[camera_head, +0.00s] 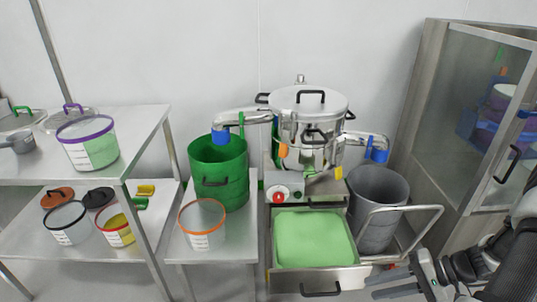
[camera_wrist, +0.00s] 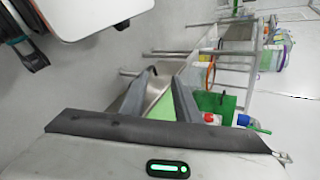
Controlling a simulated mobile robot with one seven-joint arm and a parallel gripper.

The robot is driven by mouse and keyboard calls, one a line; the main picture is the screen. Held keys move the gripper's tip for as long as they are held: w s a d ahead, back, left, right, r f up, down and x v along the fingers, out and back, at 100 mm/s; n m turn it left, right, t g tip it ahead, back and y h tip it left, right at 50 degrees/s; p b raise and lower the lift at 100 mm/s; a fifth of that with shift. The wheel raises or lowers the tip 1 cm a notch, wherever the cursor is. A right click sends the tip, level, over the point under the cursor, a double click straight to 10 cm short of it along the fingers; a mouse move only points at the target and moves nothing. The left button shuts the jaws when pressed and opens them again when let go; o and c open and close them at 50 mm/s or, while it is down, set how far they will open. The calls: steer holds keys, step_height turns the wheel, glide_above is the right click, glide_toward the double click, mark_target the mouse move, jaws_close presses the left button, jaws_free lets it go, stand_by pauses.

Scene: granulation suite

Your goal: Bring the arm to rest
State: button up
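My gripper (camera_head: 378,284) is at the lower right of the head view, in front of and to the right of the machine's open drawer. My dark arm enters from the right edge. In the wrist view my gripper's two grey fingers (camera_wrist: 158,92) stand apart with nothing held between them. The drawer's metal and green contents show beyond the gap.
A sieving machine (camera_head: 305,140) stands at centre over a drawer of green material (camera_head: 312,239). A green bin (camera_head: 218,170) is left, a grey bin (camera_head: 376,205) right. A metal rail (camera_head: 428,225) is close to my gripper. Shelves (camera_head: 150,125) hold tubs; a cabinet (camera_head: 470,110) stands right.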

steer(key=w+a+r+n+g+h, duration=0.15)
steer(key=a+r+h, duration=0.3)
steer(key=r, duration=0.65)
steer(key=w+a+r+n+h, duration=0.1)
steer(key=a+r+n+h, duration=0.3)
steer(key=r, duration=0.8)
steer(key=s+a+r+t+h, duration=0.2)
steer(key=s+a+r+t, duration=0.3)
steer(key=s+a+r, duration=0.4)
step_height(320, 180, up, 26)
steer(key=s+p, duration=0.1)
steer(key=p, duration=2.4)
steer(key=shift+d+p, duration=0.25)
steer(key=shift+p, duration=0.05)
steer(key=shift+s, duration=0.1)
